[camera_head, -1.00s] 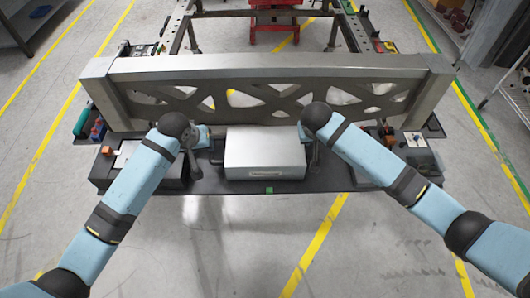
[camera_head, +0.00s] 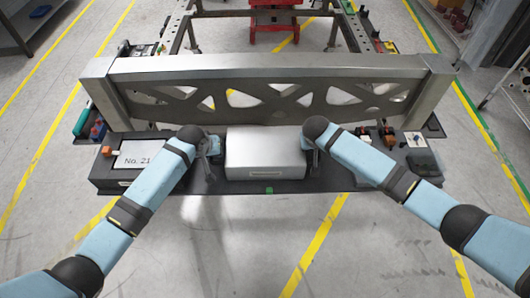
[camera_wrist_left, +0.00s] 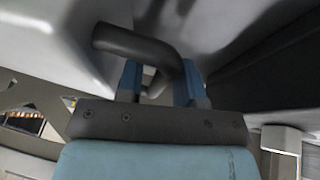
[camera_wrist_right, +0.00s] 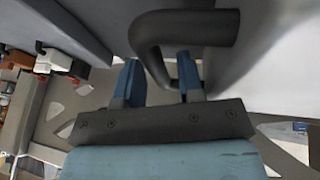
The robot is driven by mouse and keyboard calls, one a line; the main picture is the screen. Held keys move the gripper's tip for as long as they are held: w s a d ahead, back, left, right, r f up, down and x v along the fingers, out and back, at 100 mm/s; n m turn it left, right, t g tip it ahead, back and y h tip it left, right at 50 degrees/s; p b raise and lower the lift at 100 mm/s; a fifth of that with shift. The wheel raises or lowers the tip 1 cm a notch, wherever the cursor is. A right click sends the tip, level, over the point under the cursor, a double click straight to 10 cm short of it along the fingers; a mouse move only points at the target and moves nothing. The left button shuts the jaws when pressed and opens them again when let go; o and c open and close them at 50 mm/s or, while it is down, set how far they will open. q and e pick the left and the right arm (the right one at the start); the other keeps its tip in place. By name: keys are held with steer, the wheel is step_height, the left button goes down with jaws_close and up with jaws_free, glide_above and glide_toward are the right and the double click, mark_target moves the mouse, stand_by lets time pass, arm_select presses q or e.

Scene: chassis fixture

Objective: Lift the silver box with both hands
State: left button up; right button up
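The silver box (camera_head: 265,148) sits on the dark shelf in front of the metal crossbeam. It has a dark bent handle on each side. My left gripper (camera_head: 212,158) is at the box's left side. In the left wrist view its blue fingers (camera_wrist_left: 160,85) stand apart on either side of the left handle (camera_wrist_left: 135,42). My right gripper (camera_head: 307,156) is at the box's right side. In the right wrist view its fingers (camera_wrist_right: 158,82) stand apart around the right handle (camera_wrist_right: 190,27). Whether any finger touches a handle is unclear.
The dark shelf (camera_head: 235,187) also bears a box marked "No. 21" (camera_head: 138,154) at left and small parts (camera_head: 388,135) at right. The perforated crossbeam (camera_head: 265,68) stands close behind the silver box. The floor in front is clear.

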arm_select(q)
jaws_close()
arm_select(e)
jaws_close()
stand_by(0.9)
arm_select(q)
steer(key=shift+r, duration=0.1)
arm_select(e)
steer(key=shift+r, duration=0.1)
